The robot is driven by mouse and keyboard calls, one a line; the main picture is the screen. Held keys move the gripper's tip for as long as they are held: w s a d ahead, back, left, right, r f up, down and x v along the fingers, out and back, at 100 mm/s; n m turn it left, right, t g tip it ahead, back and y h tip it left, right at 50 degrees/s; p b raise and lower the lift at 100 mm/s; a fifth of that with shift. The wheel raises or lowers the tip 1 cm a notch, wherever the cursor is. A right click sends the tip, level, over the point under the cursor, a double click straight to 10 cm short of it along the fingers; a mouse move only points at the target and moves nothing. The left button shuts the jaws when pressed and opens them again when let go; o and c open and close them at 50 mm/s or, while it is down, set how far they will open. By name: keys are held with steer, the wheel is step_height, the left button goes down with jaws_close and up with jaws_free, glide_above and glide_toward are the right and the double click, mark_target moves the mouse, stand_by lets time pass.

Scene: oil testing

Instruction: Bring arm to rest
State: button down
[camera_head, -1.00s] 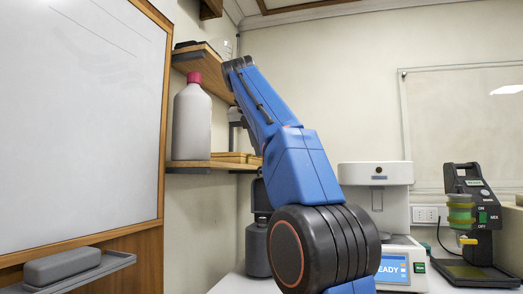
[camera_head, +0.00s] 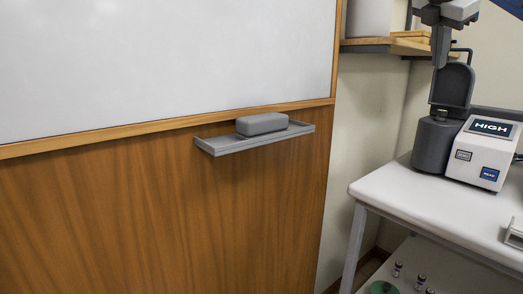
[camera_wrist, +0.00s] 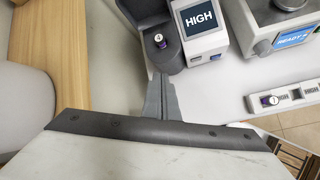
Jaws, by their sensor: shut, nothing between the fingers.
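My gripper (camera_head: 440,62) hangs at the top right of the head view, fingers pointing down, in front of the grey test machine with the HIGH screen (camera_head: 490,128). In the wrist view my gripper (camera_wrist: 161,80) has its two grey fingers together, with nothing between them. They point towards the bench and the HIGH machine (camera_wrist: 199,18). A small dark-capped vial (camera_wrist: 159,41) sits in that machine's open well. Most of my arm is outside the head view.
The white bench (camera_head: 420,205) stands at the right. A grey tray (camera_head: 225,146) with an eraser (camera_head: 262,123) juts from the whiteboard. A wooden shelf (camera_head: 400,46) is behind my gripper. The wrist view shows a READY machine (camera_wrist: 258,20) and a vial rack (camera_wrist: 298,93). Vials (camera_head: 420,281) stand below the bench.

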steer(key=s+a+f+m+y, duration=0.1)
steer(key=s+a+f+m, duration=0.4)
steer(key=f, duration=1.1)
steer(key=s+a+f+m+y, duration=0.2)
steer(key=s+a+f+m, duration=0.2)
steer(key=s+f+m, duration=0.4)
steer(key=s+a+f+m+y, duration=0.2)
steer(key=s+a+f+m, duration=0.3)
steer(key=s+f, duration=0.8)
step_height(320, 180, down, 13)
steer(key=shift+a+r+m+g, duration=0.1)
steer(key=shift+a+m+g, duration=0.25)
steer(key=shift+m, duration=0.85)
steer(key=c, duration=2.5)
jaws_free()
steer(key=shift+s, duration=0.1)
